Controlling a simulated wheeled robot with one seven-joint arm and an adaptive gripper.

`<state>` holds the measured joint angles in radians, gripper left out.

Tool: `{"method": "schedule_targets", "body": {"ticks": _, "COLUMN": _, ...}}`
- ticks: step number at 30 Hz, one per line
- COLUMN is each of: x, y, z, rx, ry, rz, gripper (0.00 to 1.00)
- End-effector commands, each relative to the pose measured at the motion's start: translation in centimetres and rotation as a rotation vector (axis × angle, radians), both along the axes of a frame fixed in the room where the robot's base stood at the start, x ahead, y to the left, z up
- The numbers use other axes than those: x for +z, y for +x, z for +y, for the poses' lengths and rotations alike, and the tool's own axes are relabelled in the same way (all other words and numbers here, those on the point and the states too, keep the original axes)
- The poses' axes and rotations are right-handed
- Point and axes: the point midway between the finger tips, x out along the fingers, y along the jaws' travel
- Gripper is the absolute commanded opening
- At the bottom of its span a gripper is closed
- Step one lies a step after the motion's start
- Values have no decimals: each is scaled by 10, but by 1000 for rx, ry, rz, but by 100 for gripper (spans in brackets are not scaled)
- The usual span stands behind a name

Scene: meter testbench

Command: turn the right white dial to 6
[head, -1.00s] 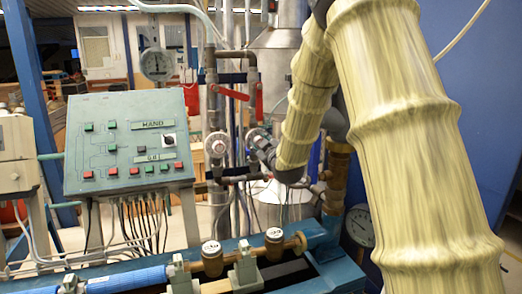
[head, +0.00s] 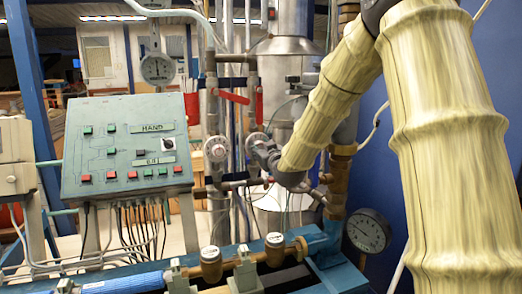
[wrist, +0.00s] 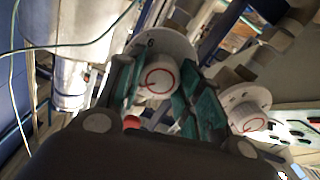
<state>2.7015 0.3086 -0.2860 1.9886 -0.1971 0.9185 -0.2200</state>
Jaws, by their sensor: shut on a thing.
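The right white dial (head: 256,139) sits on the pipework, partly hidden behind my gripper (head: 263,150) in the head view. In the wrist view its white knob (wrist: 159,79), marked with a red ring, lies between the teal fingers of my gripper (wrist: 153,90). The fingers are shut on the knob. A digit that looks like 6 shows on the dial plate (wrist: 165,44) above the knob. The pointer setting is too small to read. The left white dial (head: 216,148) stands free beside it, and also shows in the wrist view (wrist: 246,118).
Red-handled valves (head: 233,96) stand just above the dials. A green control panel (head: 128,147) is to the left. A round gauge (head: 368,231) and brass pipe (head: 338,185) are at the right. Blue pipework (head: 125,283) with brass meters runs along the front.

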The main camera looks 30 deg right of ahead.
Motion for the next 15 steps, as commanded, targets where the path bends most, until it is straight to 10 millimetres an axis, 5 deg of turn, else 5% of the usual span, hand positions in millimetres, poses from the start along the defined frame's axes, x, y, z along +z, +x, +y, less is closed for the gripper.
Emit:
{"method": "schedule_targets", "body": {"ticks": 7, "x": -1, "y": 0, "z": 0, "rx": -1, "ry": 0, "rz": 2, "gripper": 12}}
{"method": "schedule_targets", "body": {"ticks": 8, "x": -1, "y": 0, "z": 0, "rx": -1, "ry": -1, "rz": 2, "gripper": 38}}
{"method": "schedule_targets", "body": {"ticks": 9, "x": -1, "y": 0, "z": 0, "rx": -1, "ry": -1, "rz": 2, "gripper": 45}}
{"method": "schedule_targets", "body": {"ticks": 12, "x": -1, "y": 0, "z": 0, "rx": 0, "ry": -1, "rz": 2, "gripper": 58}}
{"method": "schedule_targets", "body": {"ticks": 15, "x": -1, "y": 0, "z": 0, "rx": 0, "ry": -1, "rz": 1, "gripper": 58}}
